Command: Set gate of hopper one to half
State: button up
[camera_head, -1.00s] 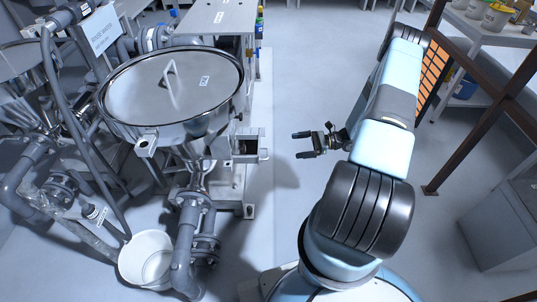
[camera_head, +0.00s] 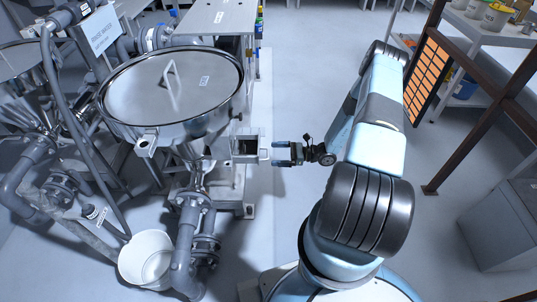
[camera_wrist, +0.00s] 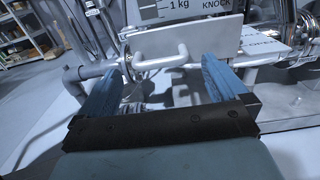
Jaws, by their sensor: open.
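A large steel hopper (camera_head: 175,90) with a round lid stands left of centre in the head view; I cannot read its number. A small square metal frame (camera_head: 247,148) juts out on its right side. My gripper (camera_head: 282,153) is open just right of this frame, with its fingers pointing left at it. In the wrist view, a pale plate (camera_wrist: 205,42) with a U-shaped bar handle (camera_wrist: 157,60) lies ahead. My open gripper (camera_wrist: 160,75) has its blue fingers either side of the handle's line. I cannot tell whether they touch it. The gate's opening is hidden.
A white bucket (camera_head: 147,258) stands on the floor by grey pipework (camera_head: 188,245). A rinse water sign (camera_head: 103,32) hangs at the upper left. A brown metal frame (camera_head: 480,135) stands at the right. The floor between hopper and arm is clear.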

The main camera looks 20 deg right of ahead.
aim_at(268, 153)
jog(key=shift+x, duration=2.15)
jog(key=shift+c, duration=0.5)
jog(key=c, duration=1.3)
